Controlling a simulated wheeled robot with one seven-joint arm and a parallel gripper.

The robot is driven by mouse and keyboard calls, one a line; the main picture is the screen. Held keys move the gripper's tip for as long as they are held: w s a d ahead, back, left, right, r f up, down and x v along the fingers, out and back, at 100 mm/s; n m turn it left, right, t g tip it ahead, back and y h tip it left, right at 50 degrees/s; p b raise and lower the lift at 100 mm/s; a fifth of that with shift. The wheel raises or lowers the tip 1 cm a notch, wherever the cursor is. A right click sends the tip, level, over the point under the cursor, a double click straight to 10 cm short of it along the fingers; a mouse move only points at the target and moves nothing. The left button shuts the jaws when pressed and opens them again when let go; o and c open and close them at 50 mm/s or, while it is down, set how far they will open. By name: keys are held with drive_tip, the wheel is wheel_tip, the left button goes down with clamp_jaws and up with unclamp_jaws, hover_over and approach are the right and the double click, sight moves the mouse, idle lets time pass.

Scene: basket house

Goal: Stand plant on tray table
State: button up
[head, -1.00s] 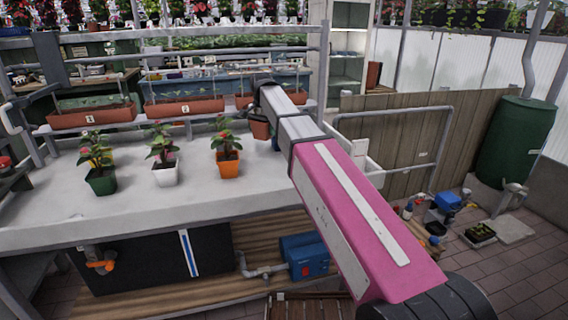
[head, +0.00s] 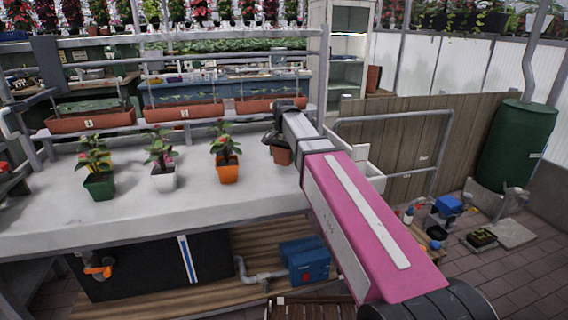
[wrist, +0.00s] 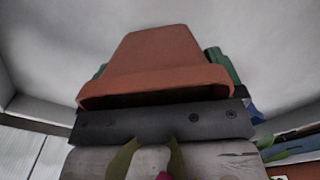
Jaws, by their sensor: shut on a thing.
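My gripper (wrist: 161,68) is shut on a terracotta pot (wrist: 160,62), the plant's pot. Green finger pads show on both sides of it in the wrist view. In the head view the pot (head: 281,156) hangs below my arm's end, over the right part of the white tray table (head: 125,211). I cannot tell whether its base touches the surface.
Plants in an orange pot (head: 229,173), a white pot (head: 165,181) and a green pot (head: 99,186) stand in a row to the left. Long planters (head: 184,112) line the back edge. A metal rail (head: 395,114) is at the right. The table's front is clear.

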sight(284, 162)
drive_tip(key=shift+f, duration=2)
drive_tip(key=shift+f, duration=0.15)
drive_tip(key=o, duration=1)
drive_tip(key=shift+c, duration=0.2)
wheel_tip(284, 162, up, 12)
drive_tip(key=shift+r, duration=0.15)
